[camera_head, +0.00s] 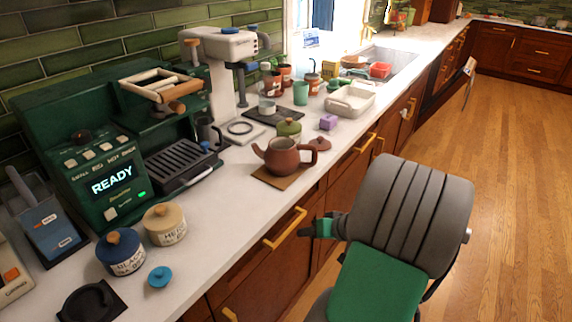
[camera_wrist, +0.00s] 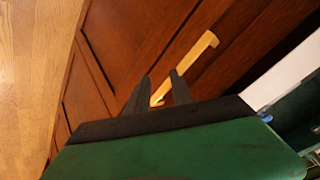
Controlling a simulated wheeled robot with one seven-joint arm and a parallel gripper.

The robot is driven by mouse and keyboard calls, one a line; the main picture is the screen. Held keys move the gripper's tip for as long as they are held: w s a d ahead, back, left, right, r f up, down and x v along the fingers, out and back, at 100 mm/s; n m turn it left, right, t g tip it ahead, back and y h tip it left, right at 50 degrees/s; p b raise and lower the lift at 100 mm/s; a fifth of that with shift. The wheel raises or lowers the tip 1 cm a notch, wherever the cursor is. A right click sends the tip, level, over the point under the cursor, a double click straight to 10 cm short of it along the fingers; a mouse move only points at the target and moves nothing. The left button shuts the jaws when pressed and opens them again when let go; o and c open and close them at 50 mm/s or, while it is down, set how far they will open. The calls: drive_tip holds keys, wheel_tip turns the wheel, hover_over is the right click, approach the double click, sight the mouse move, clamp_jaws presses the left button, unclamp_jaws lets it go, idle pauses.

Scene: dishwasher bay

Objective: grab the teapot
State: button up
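The brown teapot (camera_head: 284,157) stands upright on a tan square mat (camera_head: 267,178) near the counter's front edge in the head view. Its spout points left and its handle is on the right. A brown lid (camera_head: 320,143) lies apart from it, to its right. My gripper (camera_head: 306,230) is in front of the counter, lower right of the teapot and apart from it.
A gold drawer handle (camera_head: 285,229) is close to my gripper and also shows in the wrist view (camera_wrist: 186,66). The green coffee machine (camera_head: 110,160) is at left.

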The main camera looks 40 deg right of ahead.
drive_tip(key=w+d+r+t+h, duration=0.1)
drive_tip(key=w+d+r+t, duration=0.2)
drive_tip(key=d+r+t, duration=0.2)
drive_tip(key=n+t+h, duration=0.3)
drive_tip(key=t, duration=0.1)
approach(315, 152)
drive_tip(key=w+f, duration=0.2)
drive_tip(key=w, duration=0.3)
drive_tip(key=w+d+p, duration=0.1)
drive_tip(key=w, duration=0.5)
drive_tip(key=shift+d+r+p, duration=0.3)
drive_tip(key=shift+d+p, duration=0.05)
drive_tip(key=shift+p, duration=0.05)
drive_tip(key=shift+s, duration=0.1)
clamp_jaws()
